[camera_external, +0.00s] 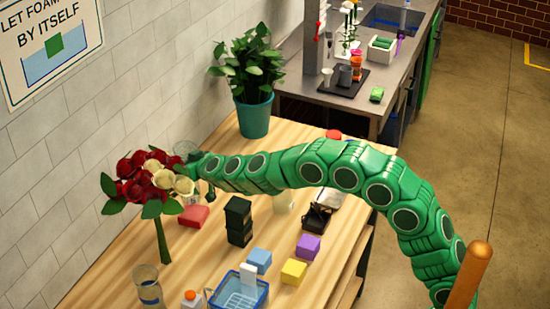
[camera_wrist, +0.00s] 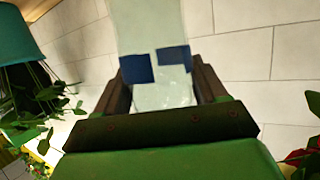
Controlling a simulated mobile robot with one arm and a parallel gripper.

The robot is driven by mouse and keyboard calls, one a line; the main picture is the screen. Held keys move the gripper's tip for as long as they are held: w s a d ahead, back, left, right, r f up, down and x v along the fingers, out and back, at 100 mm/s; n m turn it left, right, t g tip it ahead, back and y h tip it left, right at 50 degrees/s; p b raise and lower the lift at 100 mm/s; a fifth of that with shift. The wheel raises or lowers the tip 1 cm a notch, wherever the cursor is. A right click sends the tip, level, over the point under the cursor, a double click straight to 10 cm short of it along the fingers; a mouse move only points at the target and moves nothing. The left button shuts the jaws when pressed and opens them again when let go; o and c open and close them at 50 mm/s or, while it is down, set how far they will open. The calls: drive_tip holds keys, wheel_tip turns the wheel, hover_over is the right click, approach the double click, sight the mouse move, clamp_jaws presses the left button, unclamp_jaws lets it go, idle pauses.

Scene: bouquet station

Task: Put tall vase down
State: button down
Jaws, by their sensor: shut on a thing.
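The tall vase (camera_wrist: 150,35) is clear glass with dark blue patches and stands between the two jaws of my gripper (camera_wrist: 160,85) in the wrist view. The gripper is shut on it. In the external view my gripper (camera_external: 192,165) is at the left end of the green arm, near the wall and beside the bouquet. Only a faint glassy rim of the vase (camera_external: 186,148) shows there; the rest is hidden by the flowers and gripper. I cannot tell whether its base touches the table.
A red and cream bouquet (camera_external: 150,185) is left of the gripper.

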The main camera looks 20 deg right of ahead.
drive_tip(key=shift+f, duration=2.35)
drive_tip(key=shift+c, duration=0.3)
unclamp_jaws()
drive_tip(key=v, duration=1.2)
